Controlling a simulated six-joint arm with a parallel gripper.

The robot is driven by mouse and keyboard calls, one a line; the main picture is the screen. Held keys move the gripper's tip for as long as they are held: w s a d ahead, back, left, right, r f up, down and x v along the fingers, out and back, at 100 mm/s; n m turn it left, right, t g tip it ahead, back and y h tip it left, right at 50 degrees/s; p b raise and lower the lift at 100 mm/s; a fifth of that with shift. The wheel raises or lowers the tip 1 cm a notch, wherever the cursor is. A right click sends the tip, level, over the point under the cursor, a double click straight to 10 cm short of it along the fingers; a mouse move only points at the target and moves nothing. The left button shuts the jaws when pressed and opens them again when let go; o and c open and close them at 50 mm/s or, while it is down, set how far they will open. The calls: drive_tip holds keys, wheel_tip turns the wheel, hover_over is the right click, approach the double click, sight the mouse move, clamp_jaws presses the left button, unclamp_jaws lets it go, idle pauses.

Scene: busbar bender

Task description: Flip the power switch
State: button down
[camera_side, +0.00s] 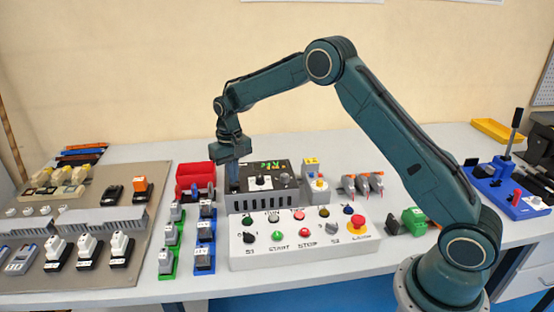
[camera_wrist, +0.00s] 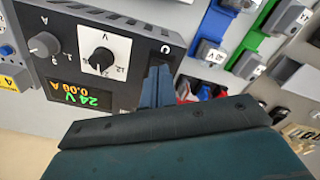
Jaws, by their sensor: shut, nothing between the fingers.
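The dark power supply box (camera_side: 262,178) stands on the table behind the white button panel. It also fills the upper left of the wrist view (camera_wrist: 75,20), with two knobs and a lit display (camera_wrist: 80,97) reading 24 V and 0.00 A. A power switch (camera_wrist: 157,58) appears to sit at the right end of its face, beside an "O" mark; my fingers cover most of it, so its position cannot be told. My gripper (camera_side: 233,188) is shut and empty, pointing down at the box's left end. Its blue fingertips (camera_wrist: 158,70) are at the switch; contact is unclear.
The white button panel (camera_side: 300,242) with a red emergency button lies in front. A red bin (camera_side: 196,175) and blue and green terminal holders (camera_side: 205,240) are to the left. A grey component board (camera_side: 85,225) lies farther left.

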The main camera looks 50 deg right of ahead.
drive_tip(key=shift+f, duration=0.5)
idle(0.3)
drive_tip(key=shift+r, duration=3.5)
drive_tip(key=shift+r, duration=0.15)
